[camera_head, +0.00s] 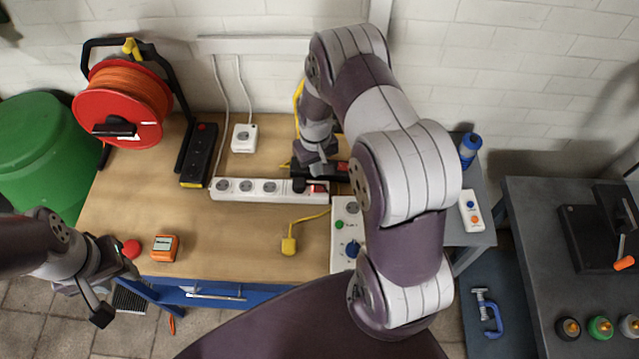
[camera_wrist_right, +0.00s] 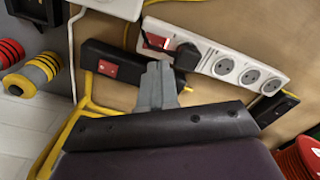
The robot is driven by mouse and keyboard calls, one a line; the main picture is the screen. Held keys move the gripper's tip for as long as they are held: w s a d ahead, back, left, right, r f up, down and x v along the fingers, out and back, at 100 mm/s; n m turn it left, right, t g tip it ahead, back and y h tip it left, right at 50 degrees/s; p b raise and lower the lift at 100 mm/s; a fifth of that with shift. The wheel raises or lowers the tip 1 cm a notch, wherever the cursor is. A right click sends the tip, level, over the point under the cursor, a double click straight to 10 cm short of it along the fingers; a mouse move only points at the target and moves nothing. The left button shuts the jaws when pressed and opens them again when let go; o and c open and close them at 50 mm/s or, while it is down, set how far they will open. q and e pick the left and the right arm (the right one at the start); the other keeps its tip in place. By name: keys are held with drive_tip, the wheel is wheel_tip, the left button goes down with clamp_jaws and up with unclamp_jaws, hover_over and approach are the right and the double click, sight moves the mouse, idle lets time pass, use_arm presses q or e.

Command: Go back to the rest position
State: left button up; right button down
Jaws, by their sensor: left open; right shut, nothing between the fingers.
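My left gripper (camera_head: 117,291) is open and empty at the front left edge of the wooden workbench (camera_head: 215,235), beside a red ball-like knob (camera_head: 131,249). My right arm reaches over the bench, and my right gripper (camera_head: 318,172) is at the back, close to a white power strip (camera_head: 240,188) and a black strip with a red switch (camera_head: 338,171). In the right wrist view the grey fingers (camera_wrist_right: 158,82) are shut with nothing between them. They are near the red switch (camera_wrist_right: 159,41) and a black plug (camera_wrist_right: 187,56) in the white strip. I cannot tell whether they touch anything.
A red cable reel (camera_head: 118,100) and a black power strip (camera_head: 198,155) stand at the back left. An orange meter (camera_head: 164,248), a yellow plug (camera_head: 288,246) and a white control box (camera_head: 345,215) lie on the bench. The bench middle is mostly clear.

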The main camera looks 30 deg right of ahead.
drive_tip(key=shift+f, duration=0.1)
drive_tip(key=shift+s+f, duration=0.1)
drive_tip(key=shift+s, duration=0.3)
drive_tip(key=s+a+r+t+b, duration=0.1)
drive_tip(key=s+a+r+b, duration=0.7)
drive_tip(key=s+r, duration=0.2)
drive_tip(key=s, duration=0.2)
drive_tip(key=shift+s+r, duration=0.25)
drive_tip(key=shift+s, duration=0.1)
drive_tip(key=shift+s+a, duration=0.15)
drive_tip(key=shift+s, duration=0.05)
drive_tip(key=shift+w, duration=0.15)
